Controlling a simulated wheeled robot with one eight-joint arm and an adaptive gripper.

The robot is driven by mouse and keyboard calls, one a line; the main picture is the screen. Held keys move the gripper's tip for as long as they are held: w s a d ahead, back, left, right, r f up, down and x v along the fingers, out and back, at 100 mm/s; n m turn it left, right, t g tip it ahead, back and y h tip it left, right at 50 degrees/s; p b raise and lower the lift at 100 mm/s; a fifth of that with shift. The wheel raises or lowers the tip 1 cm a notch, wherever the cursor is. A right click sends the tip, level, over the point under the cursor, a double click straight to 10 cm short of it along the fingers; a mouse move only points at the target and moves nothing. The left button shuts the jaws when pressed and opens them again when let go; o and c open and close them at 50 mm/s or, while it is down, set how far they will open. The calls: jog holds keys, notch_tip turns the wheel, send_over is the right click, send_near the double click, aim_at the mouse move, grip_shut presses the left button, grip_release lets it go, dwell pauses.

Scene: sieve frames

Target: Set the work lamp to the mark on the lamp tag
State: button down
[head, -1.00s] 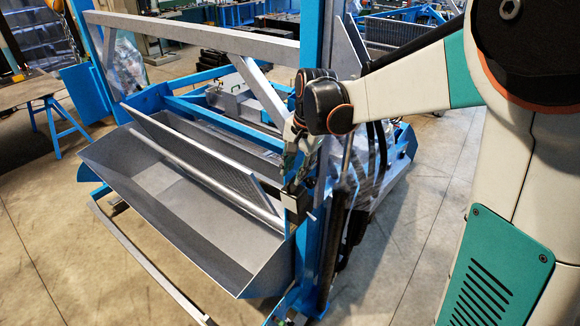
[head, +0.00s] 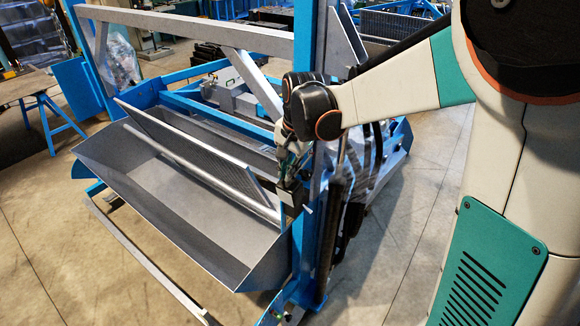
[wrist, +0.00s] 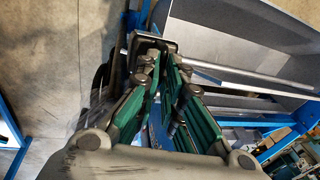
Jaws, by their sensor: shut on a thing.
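My gripper (head: 287,178) reaches down beside the blue upright post at the right end of the grey trough. It is shut on a small dark box-like part, which I take to be the work lamp (head: 291,194), at the post. In the wrist view the green-padded fingers of my gripper (wrist: 164,72) converge on a dark, framed part (wrist: 152,43) at the top. The fingers hide much of the held part. I cannot make out the lamp tag or its mark in either view.
The blue post (head: 304,240) stands close to my gripper. The grey trough (head: 190,205) with a perforated panel (head: 200,150) lies to its left. A grey crossbar (head: 180,24) spans above. Plastic-wrapped parts stand just right of the post. Open floor (head: 420,215) lies further right.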

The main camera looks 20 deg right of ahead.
aim_at(283, 182)
jog(key=f+h+b, duration=0.1)
jog(key=s+a+f+t+h+b, duration=0.1)
jog(key=a+f+t+h+b, duration=0.1)
jog(key=b, duration=0.1)
jog(key=shift+s+f, duration=0.2)
jog(key=shift+s, duration=0.05)
jog(key=c, duration=1.7)
grip_release()
jog(key=shift+w, duration=0.1)
jog(key=shift+r, duration=0.15)
jog(key=v, duration=1.1)
jog(key=shift+s+r, duration=0.25)
jog(key=shift+s, duration=0.15)
jog(key=shift+f, duration=0.1)
